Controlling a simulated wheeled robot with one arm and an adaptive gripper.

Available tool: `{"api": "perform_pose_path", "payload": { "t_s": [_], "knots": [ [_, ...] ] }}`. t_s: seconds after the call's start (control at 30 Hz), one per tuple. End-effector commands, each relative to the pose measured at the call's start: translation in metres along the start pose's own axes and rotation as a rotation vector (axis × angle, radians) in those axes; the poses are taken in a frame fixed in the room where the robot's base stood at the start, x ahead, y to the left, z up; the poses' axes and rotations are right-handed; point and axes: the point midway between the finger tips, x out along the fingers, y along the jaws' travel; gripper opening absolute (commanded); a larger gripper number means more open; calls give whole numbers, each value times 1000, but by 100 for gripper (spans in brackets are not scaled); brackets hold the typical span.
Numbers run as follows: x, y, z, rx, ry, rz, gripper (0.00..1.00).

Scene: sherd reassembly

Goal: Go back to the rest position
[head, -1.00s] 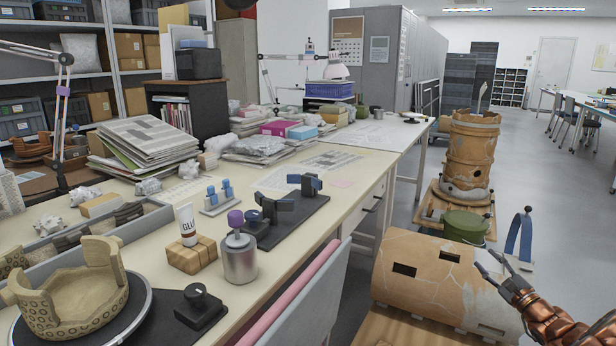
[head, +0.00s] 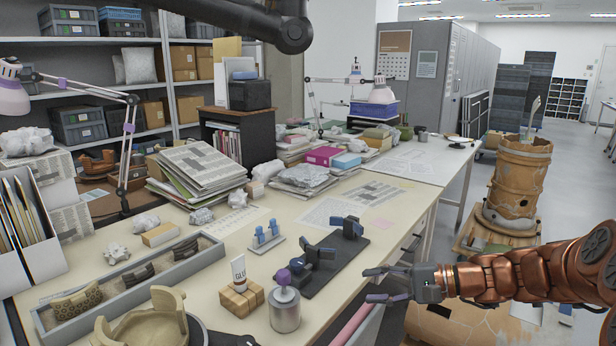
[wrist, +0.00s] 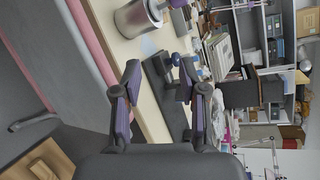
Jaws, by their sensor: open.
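My gripper (head: 376,284) is at the right in the head view, beside the table's front edge, on the end of my copper-coloured arm. Its two fingers are spread apart with nothing between them. In the wrist view the open fingers (wrist: 160,85) point towards the table edge, with the black clamp stand beyond them. The black clamp stand (head: 338,262) sits on the table just left of the gripper, apart from it in the head view.
The table (head: 400,215) holds a grey metal jar (head: 285,312), a glue tube (head: 240,273) on a wooden block, a sherd tray (head: 120,290) and a partly built pot (head: 150,325). A large barrel-like vessel (head: 518,180) stands right, behind my arm. Floor shows beyond.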

Motion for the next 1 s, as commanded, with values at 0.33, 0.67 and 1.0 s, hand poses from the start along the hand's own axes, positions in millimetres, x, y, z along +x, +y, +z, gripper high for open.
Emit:
{"api": "perform_pose_path", "payload": {
  "t_s": [0.33,0.67,1.0],
  "knots": [
    [14,14,145,-145,-122,417,42],
    [-30,46,238,-289,-153,798,42],
    [-113,62,296,-445,-102,1158,42]
  ]
}}
